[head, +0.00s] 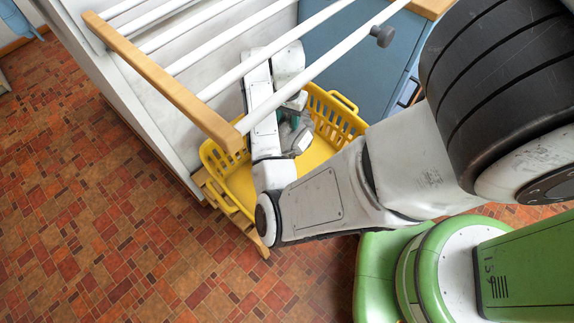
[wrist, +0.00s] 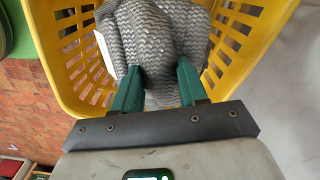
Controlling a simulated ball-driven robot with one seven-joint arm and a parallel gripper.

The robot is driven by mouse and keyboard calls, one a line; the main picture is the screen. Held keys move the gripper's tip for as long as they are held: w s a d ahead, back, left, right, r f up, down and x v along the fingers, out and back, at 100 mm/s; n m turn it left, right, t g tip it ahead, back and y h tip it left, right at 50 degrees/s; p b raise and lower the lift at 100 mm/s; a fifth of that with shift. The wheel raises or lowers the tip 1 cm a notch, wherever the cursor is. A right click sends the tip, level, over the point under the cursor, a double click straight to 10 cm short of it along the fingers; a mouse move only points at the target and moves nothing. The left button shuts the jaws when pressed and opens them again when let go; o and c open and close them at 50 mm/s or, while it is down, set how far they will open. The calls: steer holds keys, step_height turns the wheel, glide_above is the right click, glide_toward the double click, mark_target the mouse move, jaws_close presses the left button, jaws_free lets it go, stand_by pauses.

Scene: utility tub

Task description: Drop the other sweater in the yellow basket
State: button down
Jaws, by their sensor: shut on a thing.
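The yellow basket (head: 240,187) stands under the drying rack in the head view. In the wrist view its slotted walls (wrist: 52,42) rise on both sides of my gripper. My gripper (wrist: 158,82) has green fingers shut on a grey zigzag-knit sweater (wrist: 150,32), which bulges up between them. More grey knit spreads behind and beside this bulge; I cannot tell if it is a second sweater. In the head view the grey sweater (head: 299,137) shows small over the basket, partly hidden by my arm. Whether it touches the basket floor is unclear.
A rack with white bars and a wooden rail (head: 165,78) reaches over the basket, close to my arm. A blue cabinet (head: 350,62) stands behind the basket. The red tiled floor (head: 90,195) at left is clear.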

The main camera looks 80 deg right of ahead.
steer(key=shift+f+b, duration=0.75)
steer(key=shift+f, duration=0.4)
steer(key=c, duration=0.5)
jaws_free()
step_height(320, 180, up, 11)
steer(key=p, duration=0.4)
steer(key=shift+s+f, duration=0.1)
steer(key=shift+f, duration=0.05)
